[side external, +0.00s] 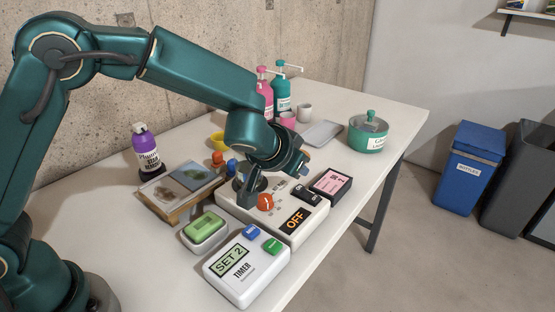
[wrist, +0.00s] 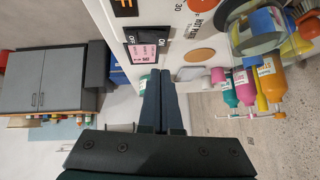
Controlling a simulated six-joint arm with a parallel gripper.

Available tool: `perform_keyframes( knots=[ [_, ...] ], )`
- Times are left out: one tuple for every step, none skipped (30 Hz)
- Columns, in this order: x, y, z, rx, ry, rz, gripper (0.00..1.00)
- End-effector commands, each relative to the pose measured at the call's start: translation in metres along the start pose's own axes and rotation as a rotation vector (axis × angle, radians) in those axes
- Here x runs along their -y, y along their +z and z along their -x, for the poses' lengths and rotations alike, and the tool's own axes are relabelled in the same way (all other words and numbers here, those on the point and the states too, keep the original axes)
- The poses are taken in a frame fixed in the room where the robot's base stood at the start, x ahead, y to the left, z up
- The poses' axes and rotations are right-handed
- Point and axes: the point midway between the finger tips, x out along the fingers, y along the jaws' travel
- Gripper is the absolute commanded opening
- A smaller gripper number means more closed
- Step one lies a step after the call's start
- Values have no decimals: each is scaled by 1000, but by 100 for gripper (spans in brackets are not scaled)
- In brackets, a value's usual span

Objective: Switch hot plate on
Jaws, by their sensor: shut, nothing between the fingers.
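The hot plate (side external: 233,204) is a white box on the table in the side external view. It has an orange-red knob (side external: 265,202), a black display (side external: 296,221) reading OFF in orange, and a small black switch (side external: 305,193) near its far right side. My gripper (side external: 303,169) is above the far part of the box, and my wrist hides some of its top. In the wrist view my gripper (wrist: 160,75) has its fingers together and empty. Lettering for the hot plate and ON/OFF marks show beyond the fingertips there. I cannot tell whether the fingers touch anything.
A black box with a pink label (side external: 332,182) stands close beside the hot plate. A white timer (side external: 245,268) and a green-topped box (side external: 204,231) are in front. A green pot (side external: 368,134), pump bottles (side external: 282,97) and a grey tray (side external: 321,134) are behind.

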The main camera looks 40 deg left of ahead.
Motion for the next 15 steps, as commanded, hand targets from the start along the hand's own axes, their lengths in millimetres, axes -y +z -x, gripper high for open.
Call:
perform_keyframes(
  knots=[
    [0,8,-5,6,-1,-6,0],
    [-1,11,-8,6,0,-6,0],
    [-1,15,-11,7,2,-6,0],
    [-1,16,-13,5,1,-5,0],
    [0,18,-15,5,0,-4,0],
    [0,20,-17,5,0,-4,0],
    [0,22,-18,4,0,-5,0],
    [0,22,-19,4,0,-3,0],
    [0,24,-21,3,1,-4,0],
    [-1,24,-21,3,1,-3,0],
    [-1,25,-22,3,2,-2,0],
    [-1,26,-22,3,2,-3,0],
    [-1,26,-23,3,2,-3,0],
    [-1,26,-23,3,2,-3,0],
    [-1,26,-23,2,2,-3,0]
  ],
)
